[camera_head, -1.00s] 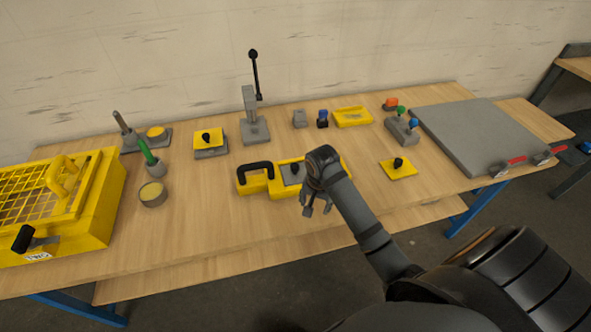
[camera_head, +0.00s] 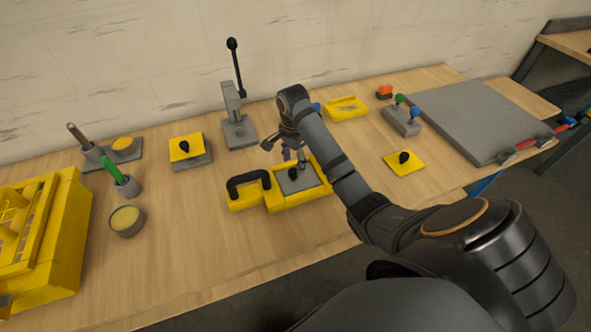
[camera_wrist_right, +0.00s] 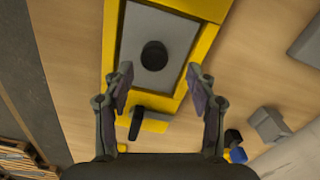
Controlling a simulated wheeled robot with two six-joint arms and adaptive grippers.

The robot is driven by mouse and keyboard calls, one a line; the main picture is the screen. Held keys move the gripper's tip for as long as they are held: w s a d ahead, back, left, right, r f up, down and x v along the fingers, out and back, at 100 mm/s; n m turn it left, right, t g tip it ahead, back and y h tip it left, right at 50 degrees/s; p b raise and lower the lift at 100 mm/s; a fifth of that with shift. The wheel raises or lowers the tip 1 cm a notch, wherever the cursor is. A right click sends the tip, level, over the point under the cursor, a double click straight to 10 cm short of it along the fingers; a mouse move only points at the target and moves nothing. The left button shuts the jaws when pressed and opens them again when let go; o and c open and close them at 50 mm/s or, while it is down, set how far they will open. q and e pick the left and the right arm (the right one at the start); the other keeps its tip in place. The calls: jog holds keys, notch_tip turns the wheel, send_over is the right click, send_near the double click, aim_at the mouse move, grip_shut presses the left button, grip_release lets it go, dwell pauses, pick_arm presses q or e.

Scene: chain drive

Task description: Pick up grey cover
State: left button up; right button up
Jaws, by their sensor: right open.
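The grey cover (camera_head: 304,181) is a flat grey plate with a black knob (camera_head: 293,174), lying in a yellow tray-like housing (camera_head: 283,204) with a black handle. In the right wrist view the grey cover (camera_wrist_right: 178,40) sits inside the yellow frame, its round black knob (camera_wrist_right: 154,55) ahead of the fingers. My right gripper (camera_head: 284,150) is open and empty, above and just behind the cover, apart from it. In the right wrist view the two fingers (camera_wrist_right: 160,85) stand wide apart with nothing between them. My left gripper is not in view.
A lever press (camera_head: 238,130) stands behind the housing. A yellow plate with a black knob (camera_head: 404,160) lies to the right. A small round tin (camera_head: 126,221) and a yellow cage box (camera_head: 40,240) are on the left. The front middle of the table is clear.

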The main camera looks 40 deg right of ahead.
aim_at(294, 171)
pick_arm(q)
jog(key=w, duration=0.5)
pick_arm(e)
jog(key=shift+s+f, duration=0.15)
jog(key=shift+f, duration=0.1)
jog(key=f+b, duration=0.3)
jog(key=shift+s+a, duration=0.3)
jog(key=shift+s, duration=0.05)
jog(key=shift+w+f, duration=0.2)
jog(key=shift+f, duration=0.55)
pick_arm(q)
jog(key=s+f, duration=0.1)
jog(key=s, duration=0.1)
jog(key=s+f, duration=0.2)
pick_arm(e)
jog(key=shift+r, duration=0.1)
jog(key=shift+s, duration=0.1)
jog(key=shift+c, duration=1.1)
jog(key=c, duration=0.5)
jog(key=shift+c, duration=1)
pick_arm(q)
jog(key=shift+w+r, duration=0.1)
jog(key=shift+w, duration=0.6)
pick_arm(e)
grip_shut()
